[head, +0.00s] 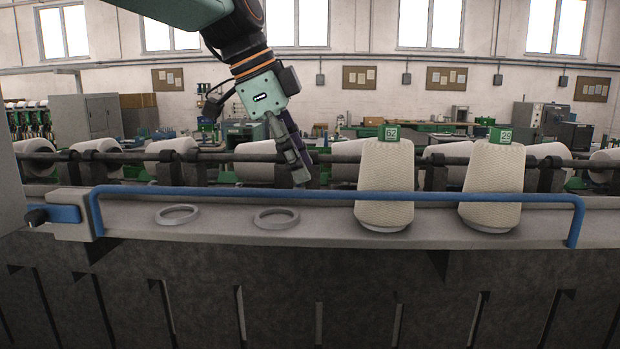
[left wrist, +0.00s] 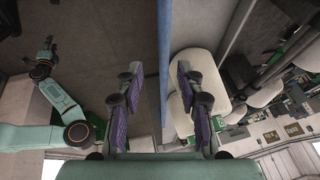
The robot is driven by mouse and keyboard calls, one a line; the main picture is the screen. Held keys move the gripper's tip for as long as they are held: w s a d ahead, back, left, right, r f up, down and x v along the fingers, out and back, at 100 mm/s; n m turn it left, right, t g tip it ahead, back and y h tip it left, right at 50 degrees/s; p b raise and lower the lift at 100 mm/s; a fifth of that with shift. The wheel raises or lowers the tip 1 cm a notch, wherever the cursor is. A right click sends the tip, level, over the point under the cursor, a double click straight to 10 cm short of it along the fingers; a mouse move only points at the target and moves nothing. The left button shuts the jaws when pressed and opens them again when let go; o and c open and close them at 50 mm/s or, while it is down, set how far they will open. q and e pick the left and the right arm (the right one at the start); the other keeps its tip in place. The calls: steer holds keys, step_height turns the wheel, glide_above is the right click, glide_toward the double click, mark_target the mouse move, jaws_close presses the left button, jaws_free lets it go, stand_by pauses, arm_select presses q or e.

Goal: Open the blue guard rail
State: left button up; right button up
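The blue guard rail (head: 340,195) is a long bar along the front of the machine ledge, with its ends bent down. It is in its lowered place in front of the cones. My left gripper (head: 299,178) points down just above the rail near its middle, left of the nearer cone. In the left wrist view the rail (left wrist: 165,60) runs between the open, purple-padded fingers (left wrist: 157,90), with a gap on both sides. My right gripper (left wrist: 45,50) shows small at the left of that view; its fingers are too small to judge.
A grey block with a dark knob (head: 72,214) holds the rail's left end.

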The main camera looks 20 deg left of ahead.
mark_target(309, 192)
arm_select(q)
steer(key=w+f, duration=0.2)
steer(key=f, duration=0.1)
steer(key=w+d+f, duration=0.1)
steer(key=shift+w+f, duration=0.15)
steer(key=shift+f, duration=0.25)
steer(key=shift+s+d+r, duration=0.1)
steer(key=shift+s+r, duration=0.2)
steer(key=shift+s, duration=0.35)
steer(key=shift+s+d+r, duration=0.1)
steer(key=shift+s+r, duration=0.2)
steer(key=shift+s, duration=0.3)
steer(key=shift+c, duration=0.9)
steer(key=shift+s, duration=0.2)
steer(key=shift+c, duration=0.8)
steer(key=shift+w+a+f, duration=0.1)
steer(key=shift+w+f, duration=0.1)
steer(key=shift+w, duration=0.25)
steer(key=shift+w+a+f, duration=0.1)
steer(key=shift+w+f, duration=0.1)
steer(key=shift+w, duration=0.2)
jaws_close()
steer(key=shift+s+d+r, duration=0.15)
steer(key=shift+s, duration=0.05)
arm_select(e)
steer(key=shift+r, duration=0.2)
arm_select(q)
steer(key=shift+w, duration=0.1)
